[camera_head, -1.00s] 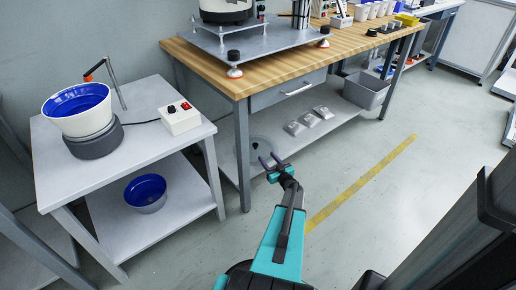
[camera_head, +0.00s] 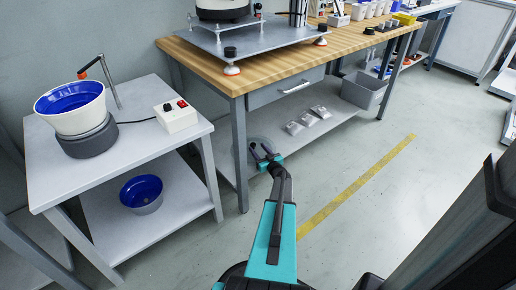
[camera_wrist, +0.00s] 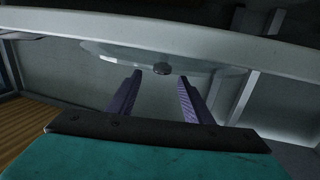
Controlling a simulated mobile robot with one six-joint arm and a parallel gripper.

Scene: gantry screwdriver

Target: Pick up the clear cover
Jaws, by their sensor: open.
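The clear cover is a see-through disc with a dark knob at its middle. In the wrist view the clear cover (camera_wrist: 118,50) lies ahead of the fingertips, past a pale horizontal edge that crosses the top of the picture. In the head view the clear cover (camera_head: 256,143) shows faintly at the left end of the workbench's lower shelf, partly behind my gripper. My gripper (camera_head: 265,153) is open and empty, its two purple fingers pointing toward the shelf. In the wrist view my gripper (camera_wrist: 160,76) has its fingers apart, with the knob beyond the gap between them.
The wooden workbench (camera_head: 245,82) stands above the lower shelf, with a metal leg (camera_head: 240,150) just left of my gripper. Several grey parts (camera_head: 308,120) and a grey bin (camera_head: 363,90) are farther right. A side table (camera_head: 100,165) stands left.

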